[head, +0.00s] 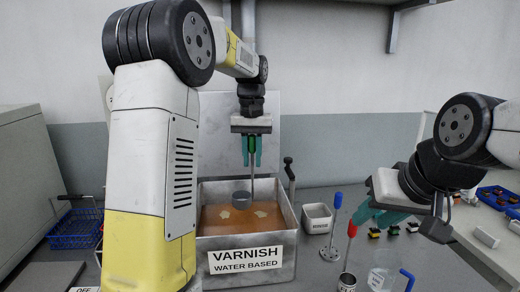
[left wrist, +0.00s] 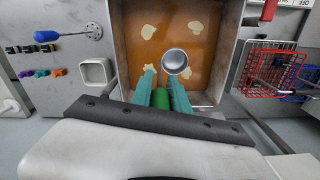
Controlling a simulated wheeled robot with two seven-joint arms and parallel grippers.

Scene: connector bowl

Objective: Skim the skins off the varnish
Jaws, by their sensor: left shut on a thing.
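An open metal tank (head: 291,236) labelled "VARNISH WATER BASED" holds amber varnish (head: 240,228). Pale skins (head: 225,214) (head: 261,214) lie on its surface; several show in the left wrist view (left wrist: 196,28) (left wrist: 148,31). My left gripper (head: 251,160) is shut on the green handle (left wrist: 160,98) of a ladle, above the tank. The ladle's round grey cup (head: 241,199) also shows in the left wrist view (left wrist: 175,61), between skins. I cannot tell whether it touches the varnish. My right gripper (head: 372,218) looks open, near a red-handled tool (head: 352,230).
A pale bin (head: 318,218) and a blue-handled perforated skimmer (head: 337,201) stand right of the tank. Wire baskets (head: 75,230) stand at left. Small coloured connectors (head: 393,230) lie farther right.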

